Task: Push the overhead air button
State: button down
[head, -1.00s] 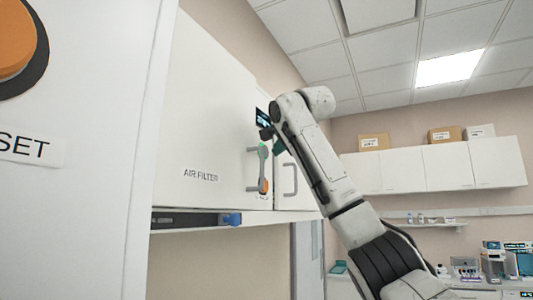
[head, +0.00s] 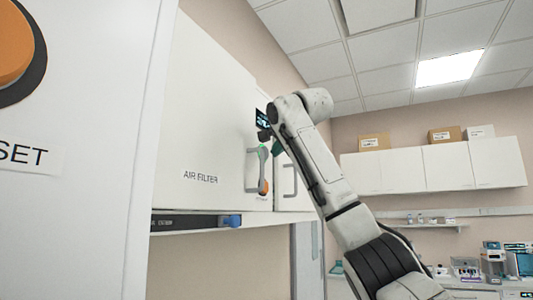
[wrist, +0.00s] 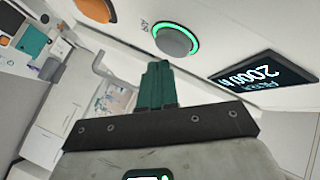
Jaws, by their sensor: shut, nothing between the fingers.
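A grey round button (wrist: 172,40) with a glowing green ring sits on a white panel in the wrist view. A small label beside it is too blurred to read. In the head view, my gripper (head: 276,147) is partly hidden by my wrist.
An orange button (wrist: 97,8) is on the same panel, left of the grey one. A dark display (wrist: 265,80) is to the right. Cabinet handles (head: 290,180) stick out near my wrist. A white panel with a large orange button (head: 12,50) is close at the left.

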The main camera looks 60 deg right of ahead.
jog(key=shift+w+p, duration=0.45)
jog(key=shift+w, duration=0.3)
dwell(0.8)
jog(key=shift+s, duration=0.2)
jog(key=shift+s+b, duration=0.5)
jog(key=shift+s, duration=0.3)
jog(key=s+b, duration=0.2)
jog(key=s, duration=0.4)
jog(key=shift+d, duration=0.25)
